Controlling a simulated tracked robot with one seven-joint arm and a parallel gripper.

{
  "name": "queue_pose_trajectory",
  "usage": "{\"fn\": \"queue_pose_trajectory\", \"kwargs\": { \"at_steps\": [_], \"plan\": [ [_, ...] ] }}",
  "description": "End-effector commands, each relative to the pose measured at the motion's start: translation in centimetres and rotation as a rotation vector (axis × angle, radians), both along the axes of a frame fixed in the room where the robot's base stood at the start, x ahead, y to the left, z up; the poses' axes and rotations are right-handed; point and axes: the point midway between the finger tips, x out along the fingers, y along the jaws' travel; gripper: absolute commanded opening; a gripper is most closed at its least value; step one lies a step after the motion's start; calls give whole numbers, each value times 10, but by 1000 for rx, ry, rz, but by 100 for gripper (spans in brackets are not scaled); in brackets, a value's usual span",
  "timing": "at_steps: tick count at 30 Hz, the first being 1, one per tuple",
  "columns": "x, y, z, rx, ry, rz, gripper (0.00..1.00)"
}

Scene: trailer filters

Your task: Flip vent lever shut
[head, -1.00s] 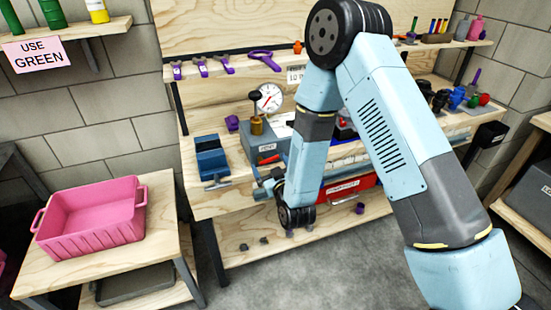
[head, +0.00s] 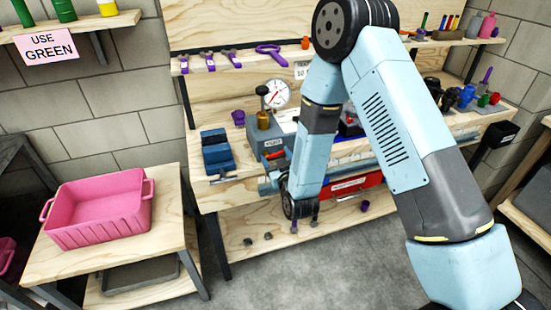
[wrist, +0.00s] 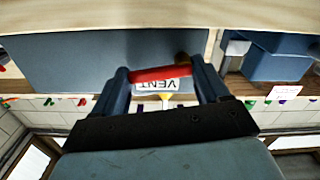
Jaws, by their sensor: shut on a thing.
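The vent lever is a red bar (wrist: 160,74) in the wrist view, crossing between my gripper's two blue-grey fingers. My gripper (wrist: 159,69) is shut on it. A white VENT label (wrist: 162,86), upside down in this view, shows just below the bar. The lever's mount is not clearly visible. In the head view the red lever (head: 273,155) shows at the front of a grey box (head: 274,140) on the workbench. My arm hides part of the box's right side, and the fingertips are hard to make out there.
A pressure gauge (head: 277,93) and a brass cylinder with a black knob (head: 263,120) stand by the box. A blue vise (head: 217,152) is to the left. A pink bin (head: 97,208) sits on a side table. The floor in front is clear.

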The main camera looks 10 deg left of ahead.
Motion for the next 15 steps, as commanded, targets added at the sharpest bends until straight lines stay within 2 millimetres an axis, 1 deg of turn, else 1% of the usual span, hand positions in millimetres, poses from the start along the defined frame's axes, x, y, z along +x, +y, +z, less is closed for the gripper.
{"fn": "queue_pose_trajectory", "kwargs": {
  "at_steps": [1, 2, 3, 5, 15],
  "plan": [
    [0, 0, 0, 0, 0, 0, 47],
    [0, 0, 0, 0, 0, 1, 44],
    [0, 0, 0, 1, 1, 1, 44],
    [0, 0, 0, 9, 5, 0, 44],
    [1, -1, -5, 166, 100, 1, 44]
  ]
}}
